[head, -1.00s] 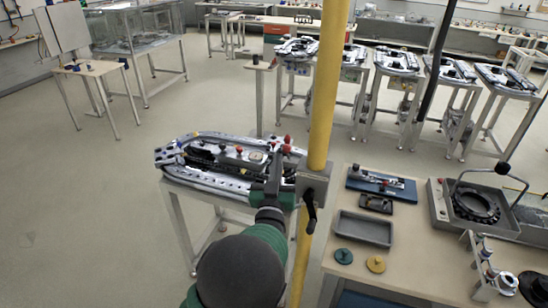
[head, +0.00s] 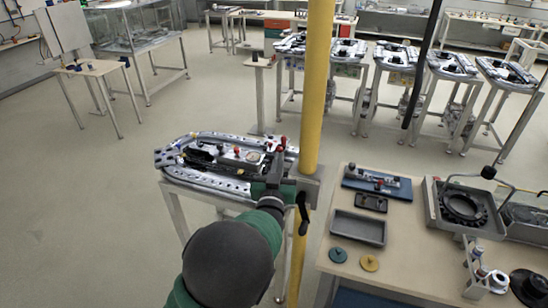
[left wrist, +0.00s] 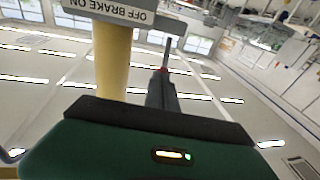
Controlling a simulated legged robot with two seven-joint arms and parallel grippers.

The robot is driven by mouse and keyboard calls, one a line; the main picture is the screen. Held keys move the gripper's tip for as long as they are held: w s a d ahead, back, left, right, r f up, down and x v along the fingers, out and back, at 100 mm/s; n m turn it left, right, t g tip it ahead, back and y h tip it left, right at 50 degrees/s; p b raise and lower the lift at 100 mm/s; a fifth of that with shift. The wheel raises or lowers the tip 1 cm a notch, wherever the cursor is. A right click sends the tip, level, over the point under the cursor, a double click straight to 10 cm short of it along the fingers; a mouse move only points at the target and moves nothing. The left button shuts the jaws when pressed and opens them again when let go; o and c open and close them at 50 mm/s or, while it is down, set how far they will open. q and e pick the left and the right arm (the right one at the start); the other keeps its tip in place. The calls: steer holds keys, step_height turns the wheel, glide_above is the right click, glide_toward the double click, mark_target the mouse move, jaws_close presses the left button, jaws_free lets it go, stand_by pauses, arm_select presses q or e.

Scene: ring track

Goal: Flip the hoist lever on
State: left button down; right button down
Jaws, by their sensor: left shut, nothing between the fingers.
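The hoist lever (head: 303,213) is black and hangs down from a grey box (head: 308,184) on the yellow post (head: 317,90). My left gripper (head: 277,160) is just left of the box and overlaps its edge in the head view; whether they touch I cannot tell. Its dark fingers point away from me and are shut, with nothing held. The left wrist view shows the fingers (left wrist: 162,88) beside the post (left wrist: 118,60), below a plate (left wrist: 125,12) with upside-down "OFF BRAKE ON" lettering. The lever is not clearly visible there. My right gripper is not in view.
A ring track on a stand (head: 215,180) lies behind and left of my gripper. A wooden bench (head: 400,245) to the right holds a grey tray (head: 358,228) and a tyre fixture (head: 463,205). More track stands (head: 400,55) stand behind. The floor at left is open.

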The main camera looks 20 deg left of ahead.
mark_target(279, 148)
arm_select(q)
steer(key=r+g+p, duration=0.1)
steer(key=w+r+p, duration=0.1)
steer(key=p, duration=0.1)
steer(key=r+g+p, duration=0.1)
steer(key=p, duration=0.1)
steer(key=shift+w+d+m+g, duration=0.25)
steer(key=shift+m+g, duration=0.05)
steer(key=w+a+g+p, duration=0.1)
steer(key=w+g+p, duration=0.1)
steer(key=p, duration=0.1)
steer(key=shift+a+g+h, duration=0.15)
steer(key=shift+g+h, duration=0.15)
steer(key=shift+w+a+f, duration=0.15)
steer(key=shift+w+f, duration=0.05)
steer(key=shift+w, duration=0.5)
steer(key=shift+w+d, duration=0.45)
steer(key=shift+d, duration=0.1)
steer(key=shift+w+d+r, duration=0.1)
steer(key=shift+d+r, duration=0.05)
steer(key=shift+d, duration=0.1)
steer(key=shift+a, duration=0.4)
